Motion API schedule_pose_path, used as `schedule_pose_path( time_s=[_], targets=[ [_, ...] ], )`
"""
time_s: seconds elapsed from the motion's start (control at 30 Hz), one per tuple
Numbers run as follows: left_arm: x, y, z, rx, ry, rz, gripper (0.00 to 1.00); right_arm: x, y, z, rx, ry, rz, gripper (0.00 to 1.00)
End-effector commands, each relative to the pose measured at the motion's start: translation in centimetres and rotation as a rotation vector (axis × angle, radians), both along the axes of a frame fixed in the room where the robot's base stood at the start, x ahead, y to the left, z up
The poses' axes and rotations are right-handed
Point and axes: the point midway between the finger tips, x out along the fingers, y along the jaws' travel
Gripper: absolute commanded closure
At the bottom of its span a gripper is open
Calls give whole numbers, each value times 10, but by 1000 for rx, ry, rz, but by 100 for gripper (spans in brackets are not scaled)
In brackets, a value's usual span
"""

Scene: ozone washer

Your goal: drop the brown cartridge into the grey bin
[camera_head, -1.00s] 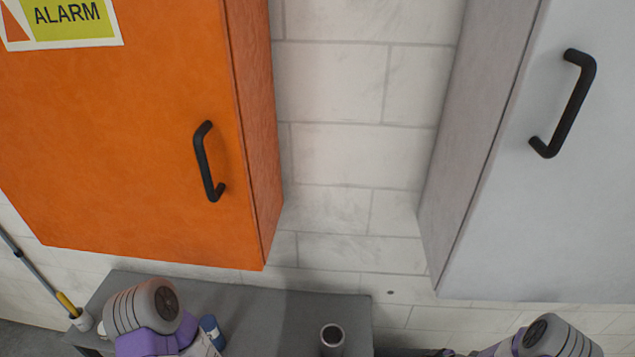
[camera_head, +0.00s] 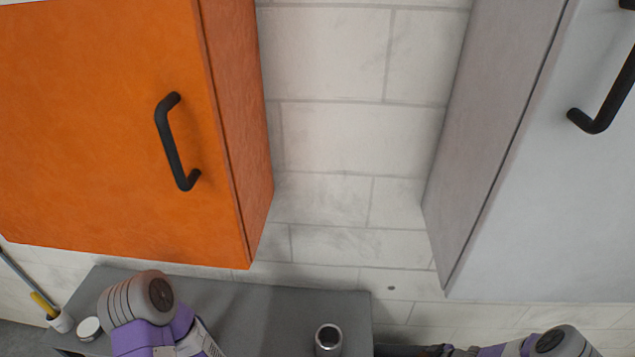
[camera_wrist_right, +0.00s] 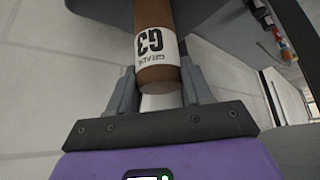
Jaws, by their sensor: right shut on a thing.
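The brown cartridge (camera_wrist_right: 155,76), with a white label reading G3, is between the fingers of my right gripper (camera_wrist_right: 162,90) in the right wrist view. The fingers are shut on it, near its pale end. In the head view only part of my right arm shows at the bottom right, and I cannot make out the cartridge there. My left arm shows at the bottom left, but its gripper is out of view. I cannot identify the grey bin for certain in either view.
An orange cabinet (camera_head: 90,130) and a grey cabinet (camera_head: 550,200) hang on the tiled wall. Below is a grey bench (camera_head: 260,315) with an open-topped metal cylinder (camera_head: 328,338) and a small white round item (camera_head: 89,327). Small coloured items (camera_wrist_right: 284,45) show in the right wrist view.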

Motion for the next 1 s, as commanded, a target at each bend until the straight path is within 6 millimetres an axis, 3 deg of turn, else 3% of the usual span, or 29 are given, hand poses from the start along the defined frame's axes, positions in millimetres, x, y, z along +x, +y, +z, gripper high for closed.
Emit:
schedule_pose_path(
  time_s=[0.3,0.33,0.5,0.8,1.0],
  targets=[
    [0,0,-3,0,0,0,1,1,0,-4,0,-2,0,100],
    [0,0,-3,0,0,0,1,1,0,-4,0,-2,0,48],
    [0,0,-3,0,0,0,1,1,0,-4,0,-2,0,22],
    [0,0,-3,0,0,0,1,0,-1,-3,-1,0,-1,21],
    [0,0,7,0,0,0,1,-10,-9,20,-4,-2,2,21]
  ],
)
